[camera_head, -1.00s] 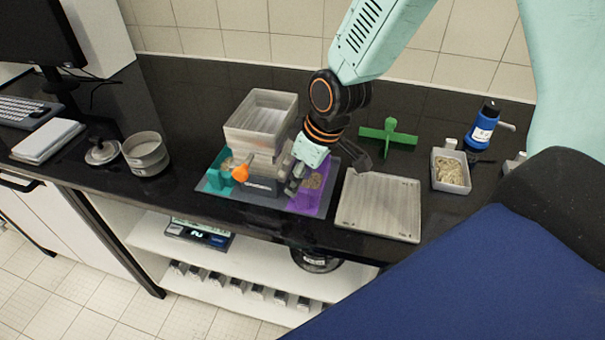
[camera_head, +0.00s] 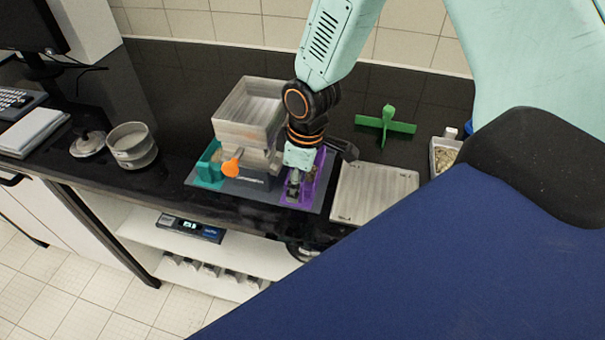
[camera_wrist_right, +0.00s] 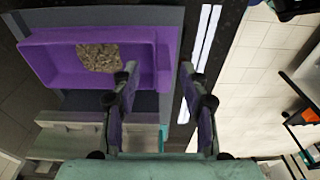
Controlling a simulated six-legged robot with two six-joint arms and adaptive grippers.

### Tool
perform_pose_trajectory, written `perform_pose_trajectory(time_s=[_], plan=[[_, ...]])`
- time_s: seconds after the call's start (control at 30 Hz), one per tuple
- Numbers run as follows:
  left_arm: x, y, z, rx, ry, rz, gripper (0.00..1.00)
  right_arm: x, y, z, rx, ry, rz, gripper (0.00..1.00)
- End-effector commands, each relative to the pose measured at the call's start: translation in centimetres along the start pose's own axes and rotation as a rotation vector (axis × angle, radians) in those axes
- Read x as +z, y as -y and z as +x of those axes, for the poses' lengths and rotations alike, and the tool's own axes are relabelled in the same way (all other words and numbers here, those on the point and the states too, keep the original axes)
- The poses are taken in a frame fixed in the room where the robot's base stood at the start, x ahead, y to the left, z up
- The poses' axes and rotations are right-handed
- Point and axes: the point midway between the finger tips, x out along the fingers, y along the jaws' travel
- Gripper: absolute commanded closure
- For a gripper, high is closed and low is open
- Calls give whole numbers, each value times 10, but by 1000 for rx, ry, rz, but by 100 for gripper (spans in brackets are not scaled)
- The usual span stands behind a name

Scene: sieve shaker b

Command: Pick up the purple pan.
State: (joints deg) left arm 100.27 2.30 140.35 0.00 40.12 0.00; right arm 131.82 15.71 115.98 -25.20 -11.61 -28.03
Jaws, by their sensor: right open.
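The purple pan (camera_head: 314,188) sits at the right end of the grey sieve shaker base (camera_head: 262,190), with grainy beige material inside. In the right wrist view the pan (camera_wrist_right: 42,62) lies at upper left, the grains (camera_wrist_right: 98,57) in its middle. My right gripper (camera_head: 293,194) is open at the pan's front end and hides part of it. In the wrist view, the open fingers (camera_wrist_right: 158,72) lie on either side of the pan's end wall, one over the inside and one beyond it. Contact cannot be told. My left gripper is not in view.
Stacked sieve trays (camera_head: 247,116) stand left of the gripper, with an orange knob (camera_head: 232,163) and a teal pan (camera_head: 209,166). A flat grey tray (camera_head: 374,193) lies close on the right. A green cross-shaped piece (camera_head: 386,124) stands behind it. The counter's front edge is near.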

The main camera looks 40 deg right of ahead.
Motion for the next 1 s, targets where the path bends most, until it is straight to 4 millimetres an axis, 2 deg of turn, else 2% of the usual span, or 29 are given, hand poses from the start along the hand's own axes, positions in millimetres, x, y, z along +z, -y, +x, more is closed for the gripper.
perform_pose_trajectory(time_s=[0.1, 0.2, 0.47, 1.0], plan=[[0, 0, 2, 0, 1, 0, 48, 0, -1, 18, -1, 3, -1, 56], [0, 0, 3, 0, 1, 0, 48, -1, -2, 25, 0, 1, -2, 56], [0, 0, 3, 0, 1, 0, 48, -1, -3, 27, 0, 0, -2, 56], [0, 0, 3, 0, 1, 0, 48, -1, -3, 27, 0, 0, -2, 100]])
